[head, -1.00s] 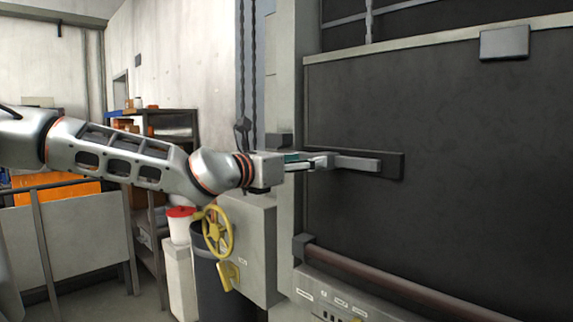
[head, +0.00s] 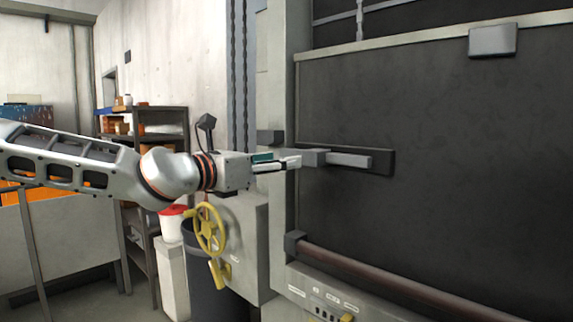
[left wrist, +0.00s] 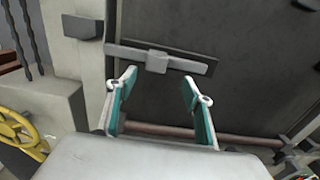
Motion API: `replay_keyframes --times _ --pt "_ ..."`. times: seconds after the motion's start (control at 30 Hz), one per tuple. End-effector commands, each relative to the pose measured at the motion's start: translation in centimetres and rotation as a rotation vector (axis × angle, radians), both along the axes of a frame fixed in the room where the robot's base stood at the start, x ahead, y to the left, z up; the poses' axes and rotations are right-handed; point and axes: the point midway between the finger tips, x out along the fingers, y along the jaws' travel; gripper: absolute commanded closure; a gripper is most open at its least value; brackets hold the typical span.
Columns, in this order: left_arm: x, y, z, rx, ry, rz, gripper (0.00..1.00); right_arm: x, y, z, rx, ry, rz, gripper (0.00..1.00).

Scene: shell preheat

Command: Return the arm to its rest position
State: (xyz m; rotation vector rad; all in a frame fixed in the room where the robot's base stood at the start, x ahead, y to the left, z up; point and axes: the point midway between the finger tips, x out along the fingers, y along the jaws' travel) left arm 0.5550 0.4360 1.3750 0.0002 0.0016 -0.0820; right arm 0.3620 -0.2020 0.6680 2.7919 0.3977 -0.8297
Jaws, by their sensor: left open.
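My left arm comes in from the left in the head view. My left gripper (head: 292,162) points right at the grey latch handle (head: 345,159) on the large dark door (head: 450,110). In the left wrist view my left gripper (left wrist: 158,88) is open, its two teal-and-white fingers apart with nothing between them. The latch bar (left wrist: 190,64) lies level just beyond the fingertips, with a visible gap. My right gripper is not in view.
A dark red horizontal bar (head: 390,280) runs along the door's foot. A yellow handwheel (head: 210,230) and a dark bin (head: 205,285) stand below my left arm. A white container with a red lid (head: 172,225) is beside them. Shelving (head: 160,125) stands behind.

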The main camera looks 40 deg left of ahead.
Motion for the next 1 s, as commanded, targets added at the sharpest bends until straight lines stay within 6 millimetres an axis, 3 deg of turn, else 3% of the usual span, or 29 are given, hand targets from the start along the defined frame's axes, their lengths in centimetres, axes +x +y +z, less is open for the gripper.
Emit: replay_keyframes --times 0.27,0.37,0.43,0.57,0.7,1.0 --pt "0.1 0.0 -0.2 -0.006 0.002 -0.001 0.49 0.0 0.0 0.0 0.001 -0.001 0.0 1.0" --pt "0.6 0.0 -1.4 -0.053 0.018 -0.012 0.49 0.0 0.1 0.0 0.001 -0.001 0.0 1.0" --pt "1.3 0.0 -3.3 -0.122 0.043 -0.025 0.49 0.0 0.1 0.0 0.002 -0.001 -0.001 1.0" --pt "3.0 -0.1 -8.5 -0.318 0.111 -0.052 0.49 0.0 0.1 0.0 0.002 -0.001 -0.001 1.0" --pt "4.4 -0.5 -15.0 -0.555 0.192 -0.065 0.49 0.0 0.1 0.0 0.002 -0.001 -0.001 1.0" --pt "4.6 -2.3 -29.8 -1.068 0.362 -0.024 0.49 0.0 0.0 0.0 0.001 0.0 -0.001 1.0"
